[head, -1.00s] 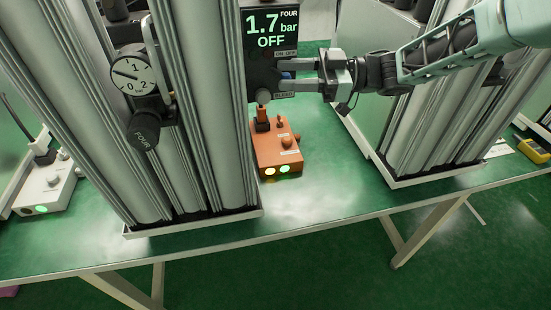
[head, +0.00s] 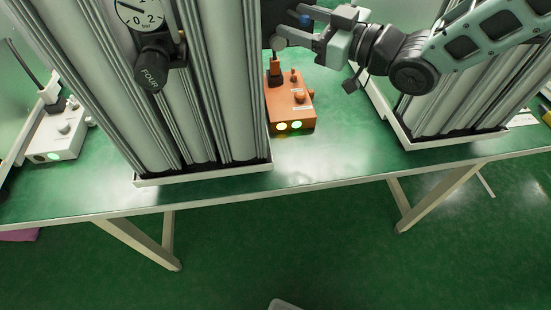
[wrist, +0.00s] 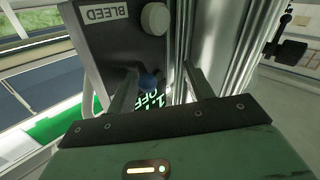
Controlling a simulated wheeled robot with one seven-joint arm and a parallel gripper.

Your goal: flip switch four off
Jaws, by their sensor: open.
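The dark control panel of column four (head: 271,14) is mostly cut off at the top of the head view. It also fills the upper middle of the wrist view (wrist: 105,45). My gripper (head: 291,25) is at the panel's face, fingers open. A small blue knob or switch tip (wrist: 148,82) shows between the fingers in the wrist view, and in the head view (head: 305,20). I cannot tell whether the fingers touch it. Green display text (wrist: 150,100), upside down, includes "OFF". A pale round knob (wrist: 155,18) sits beside the "BLEED" label.
An orange box (head: 290,110) with two lit lamps and a plugged cable stands below the panel. A gauge (head: 140,12) and a black "FOUR" knob (head: 152,72) are on the left column. A white box (head: 58,135) stands far left. Another column (head: 470,100) stands right.

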